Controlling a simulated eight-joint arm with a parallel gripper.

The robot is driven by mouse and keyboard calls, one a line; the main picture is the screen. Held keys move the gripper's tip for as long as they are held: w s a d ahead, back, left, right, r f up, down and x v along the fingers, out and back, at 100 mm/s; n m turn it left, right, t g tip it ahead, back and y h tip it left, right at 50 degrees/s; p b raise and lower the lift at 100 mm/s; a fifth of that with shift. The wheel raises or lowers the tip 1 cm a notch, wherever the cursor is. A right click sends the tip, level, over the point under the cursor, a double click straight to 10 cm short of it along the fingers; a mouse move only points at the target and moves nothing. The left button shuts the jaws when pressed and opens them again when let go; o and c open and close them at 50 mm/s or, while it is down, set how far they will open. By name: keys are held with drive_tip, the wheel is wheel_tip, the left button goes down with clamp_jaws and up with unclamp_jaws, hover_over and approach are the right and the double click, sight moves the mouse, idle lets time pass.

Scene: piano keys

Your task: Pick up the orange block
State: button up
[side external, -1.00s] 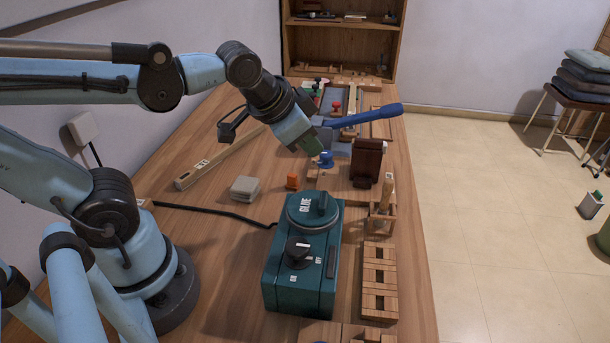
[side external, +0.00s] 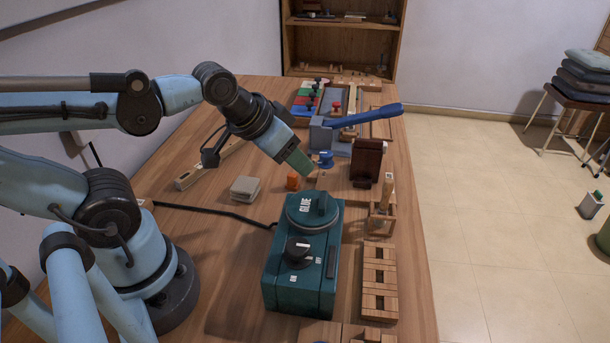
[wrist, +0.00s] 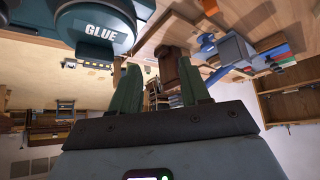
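The small orange block (side external: 293,182) sits on the wooden table, between a pale stack of flat pieces and the teal GLUE machine. My gripper (side external: 309,170) is above the table, its green fingertips slightly right of the block in the side view and apart from it. In the wrist view my gripper (wrist: 160,85) has its two green fingers spread with nothing between them.
The teal machine (side external: 303,260) stands in front of the block. The pale stack (side external: 246,188) lies to its left, with a black cable (side external: 215,212) nearby. A blue-handled press (side external: 360,116), a blue knob (side external: 325,158) and a dark brown stand (side external: 366,160) are behind and right.

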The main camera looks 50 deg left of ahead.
drive_tip(key=n+g+h, duration=0.3)
drive_tip(key=n+h, duration=0.3)
drive_tip(key=n, duration=1)
hover_over(289, 174)
drive_tip(key=d, duration=0.2)
wheel_tip(289, 174, down, 5)
drive_tip(key=a+n+h, duration=0.1)
drive_tip(key=a+f+n+t+h, duration=0.1)
drive_tip(key=n, duration=0.1)
drive_tip(key=s+a+f+n, duration=0.1)
drive_tip(key=a, duration=0.1)
drive_tip(key=shift+a+f+n+h, duration=0.1)
drive_tip(key=shift+f+n+h, duration=0.05)
drive_tip(key=shift+n+h, duration=0.2)
drive_tip(key=s+a+f+n, duration=0.1)
drive_tip(key=s+a+f+n+t+h, duration=0.1)
drive_tip(key=s+a+n+t+h, duration=0.1)
drive_tip(key=a, duration=0.1)
drive_tip(key=shift+f+n+h, duration=0.25)
drive_tip(key=shift+f+n, duration=0.1)
drive_tip(key=shift+f, duration=0.05)
drive_tip(key=shift+x, duration=3.65)
clamp_jaws()
